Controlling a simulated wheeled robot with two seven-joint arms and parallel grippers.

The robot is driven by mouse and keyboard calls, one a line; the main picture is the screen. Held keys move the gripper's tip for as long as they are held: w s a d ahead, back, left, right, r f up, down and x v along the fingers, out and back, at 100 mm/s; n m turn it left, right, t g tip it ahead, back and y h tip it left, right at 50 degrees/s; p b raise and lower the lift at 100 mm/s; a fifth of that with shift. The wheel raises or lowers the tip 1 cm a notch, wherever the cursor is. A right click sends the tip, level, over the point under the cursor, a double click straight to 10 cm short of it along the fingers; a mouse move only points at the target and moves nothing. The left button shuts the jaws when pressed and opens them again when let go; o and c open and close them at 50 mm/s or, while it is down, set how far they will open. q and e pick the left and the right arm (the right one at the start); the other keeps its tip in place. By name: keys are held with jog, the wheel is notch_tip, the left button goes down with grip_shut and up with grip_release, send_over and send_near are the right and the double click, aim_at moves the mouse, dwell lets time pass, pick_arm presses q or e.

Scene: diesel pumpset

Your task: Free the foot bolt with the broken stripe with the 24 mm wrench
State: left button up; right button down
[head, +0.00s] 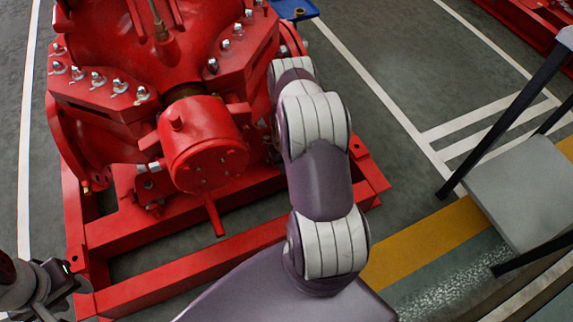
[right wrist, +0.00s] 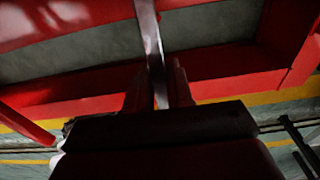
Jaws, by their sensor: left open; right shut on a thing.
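The red pump (head: 203,150) sits on a red base frame in the head view. Small bolt heads (head: 154,167) show low at the pump's left foot; I cannot make out a stripe on any of them. In the right wrist view my right gripper (right wrist: 158,88) is shut on a flat metal bar, the shank of the wrench (right wrist: 151,35). The wrench runs up out of the picture, so its far end is hidden. In the head view my right arm covers the right gripper and wrench. My left gripper (head: 62,278) is open at the lower left, beside the frame corner.
The red base frame (head: 190,262) has raised rails around the pump. A grey platform with dark legs (head: 525,190) stands at the right. A blue piece (head: 297,9) lies beyond the pump. Marked grey floor (head: 420,75) is open between pump and platform.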

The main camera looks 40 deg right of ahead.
jog(key=shift+f, duration=0.15)
jog(key=shift+f+b, duration=0.55)
jog(key=d+n+b, duration=0.2)
jog(key=d+n, duration=0.1)
jog(key=d, duration=0.1)
jog(key=d+n+b, duration=0.2)
jog(key=d+n, duration=0.1)
jog(key=d, duration=0.1)
jog(key=d+n+b, duration=0.2)
jog(key=d, duration=0.2)
jog(key=shift+w+f+n+h+b, duration=0.3)
jog(key=shift+w+n, duration=0.1)
jog(key=shift+w+d+r, duration=0.1)
jog(key=shift+d+r, duration=0.1)
jog(key=shift+d, duration=0.05)
